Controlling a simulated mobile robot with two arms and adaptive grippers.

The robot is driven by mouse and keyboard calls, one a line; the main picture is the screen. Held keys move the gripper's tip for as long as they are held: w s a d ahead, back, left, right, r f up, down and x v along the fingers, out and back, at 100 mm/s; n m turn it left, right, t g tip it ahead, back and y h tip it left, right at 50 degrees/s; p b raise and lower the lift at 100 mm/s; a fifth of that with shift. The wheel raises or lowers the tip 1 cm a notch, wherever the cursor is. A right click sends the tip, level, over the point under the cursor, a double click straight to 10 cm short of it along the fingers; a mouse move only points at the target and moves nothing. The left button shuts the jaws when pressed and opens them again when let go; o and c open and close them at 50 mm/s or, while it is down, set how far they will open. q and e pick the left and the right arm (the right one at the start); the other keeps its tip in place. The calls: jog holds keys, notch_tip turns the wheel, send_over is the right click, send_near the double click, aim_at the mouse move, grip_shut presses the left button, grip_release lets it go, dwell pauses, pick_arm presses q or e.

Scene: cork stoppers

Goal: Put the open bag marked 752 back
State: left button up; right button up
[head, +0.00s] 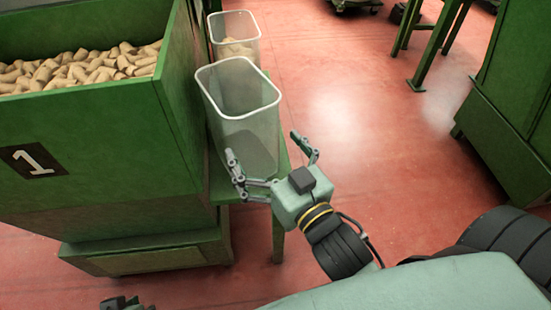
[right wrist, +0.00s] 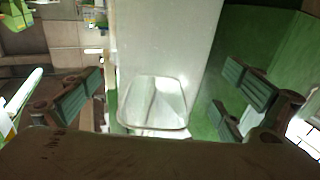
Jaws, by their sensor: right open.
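A clear, open-topped container (head: 240,105) with a white rim stands upright on a green ledge beside the green bin marked 1; it looks empty. I can read no 752 on it, so I cannot tell if it is the bag. My right gripper (head: 262,143) is open at the near side of this container, fingers spread toward it. In the right wrist view a pale translucent container (right wrist: 165,45) shows between the open fingers. A second clear container (head: 234,28) stands behind, with some corks in it. Dark finger parts at the bottom left seem to be my left gripper (head: 120,303), mostly cut off.
The large green bin (head: 90,130) at left holds many cork stoppers (head: 85,68). A green cabinet (head: 505,120) stands at right, and green stand legs (head: 430,40) show at the back. The red floor (head: 370,120) between them is clear.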

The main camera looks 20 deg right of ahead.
jog(key=shift+s+r, duration=0.1)
jog(key=shift+s, duration=0.6)
jog(key=shift+s+d+p, duration=0.2)
jog(key=shift+s+p, duration=0.4)
jog(key=shift+s, duration=0.25)
jog(key=s+d+f+g+h, duration=0.1)
jog(key=d+f+g, duration=0.15)
jog(key=f, duration=0.35)
jog(key=s+d+f+g+h, duration=0.1)
jog(key=s+d+f+g, duration=0.1)
jog(key=f+g, duration=0.3)
pick_arm(q)
jog(key=shift+s+a+r+g, duration=0.15)
jog(key=shift+s+r+g, duration=0.2)
jog(key=shift+s, duration=0.25)
jog(key=shift+s+a+r+g, duration=0.15)
jog(key=shift+s+r+g, duration=0.15)
jog(key=shift+s, duration=0.3)
pick_arm(e)
jog(key=s+f+g, duration=0.7)
jog(key=s+f, duration=0.3)
jog(key=shift+d+f+n, duration=0.15)
jog(key=shift+f+n, duration=0.05)
jog(key=shift+n, duration=0.2)
